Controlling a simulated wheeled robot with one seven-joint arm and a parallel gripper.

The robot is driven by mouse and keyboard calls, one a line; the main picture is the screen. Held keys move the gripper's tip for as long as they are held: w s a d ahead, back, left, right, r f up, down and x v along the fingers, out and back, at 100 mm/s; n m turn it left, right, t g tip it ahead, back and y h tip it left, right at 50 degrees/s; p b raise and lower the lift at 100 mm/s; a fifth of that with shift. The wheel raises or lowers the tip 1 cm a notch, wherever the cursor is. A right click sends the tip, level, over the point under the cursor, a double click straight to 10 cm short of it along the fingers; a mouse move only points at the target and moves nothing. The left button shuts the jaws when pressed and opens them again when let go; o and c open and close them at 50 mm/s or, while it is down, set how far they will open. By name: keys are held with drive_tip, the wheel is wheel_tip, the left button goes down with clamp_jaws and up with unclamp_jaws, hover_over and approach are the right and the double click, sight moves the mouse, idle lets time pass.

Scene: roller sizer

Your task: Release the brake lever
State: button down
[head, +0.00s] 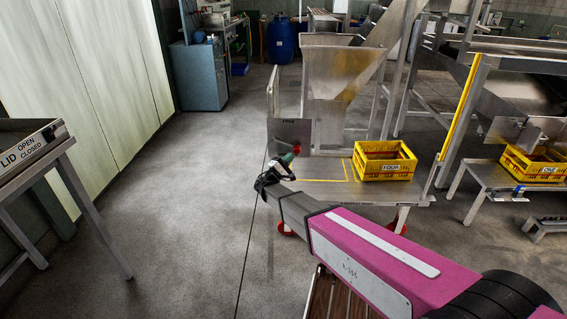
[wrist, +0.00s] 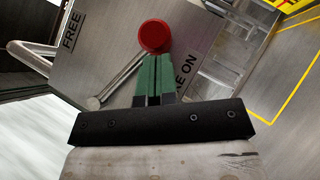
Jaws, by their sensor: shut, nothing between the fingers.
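The brake lever is a thin grey rod (wrist: 118,80) with a red round knob (wrist: 154,36). Its knob also shows in the head view (head: 297,149). It sits in front of a grey plate (wrist: 105,45) marked FREE at upper left and, partly hidden, "KE ON" at right. The rod slants between the two labels in the wrist view. My gripper (wrist: 153,60) has green fingers closed together, with nothing between them. Their tips are right at the knob's near side; I cannot tell whether they touch. In the head view my gripper (head: 287,160) is by the plate's lower edge.
The plate stands on a metal cart (head: 322,170) with red wheels. A yellow crate (head: 385,171) marked FOUR sits on its right. A second yellow crate (head: 540,176) rests on a bench further right. Floor to the left is clear.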

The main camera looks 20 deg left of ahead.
drive_tip(key=shift+w+d+r, duration=0.1)
drive_tip(key=shift+d+r, duration=0.35)
drive_tip(key=shift+r, duration=0.15)
idle(0.7)
drive_tip(key=shift+d+r, duration=0.35)
drive_tip(key=shift+r, duration=0.15)
drive_tip(key=shift+w+d+r+n+t+y, duration=0.15)
drive_tip(key=shift+d+r+n+t+y, duration=0.2)
drive_tip(key=shift+r+n+t, duration=0.4)
drive_tip(key=shift+w+d+r, duration=0.1)
drive_tip(key=shift+r, duration=1.5)
approach(296, 148)
drive_tip(key=d+f, duration=0.1)
drive_tip(key=s+f, duration=0.1)
drive_tip(key=f, duration=0.1)
drive_tip(key=shift+d+f, duration=0.1)
drive_tip(key=shift+d, duration=0.3)
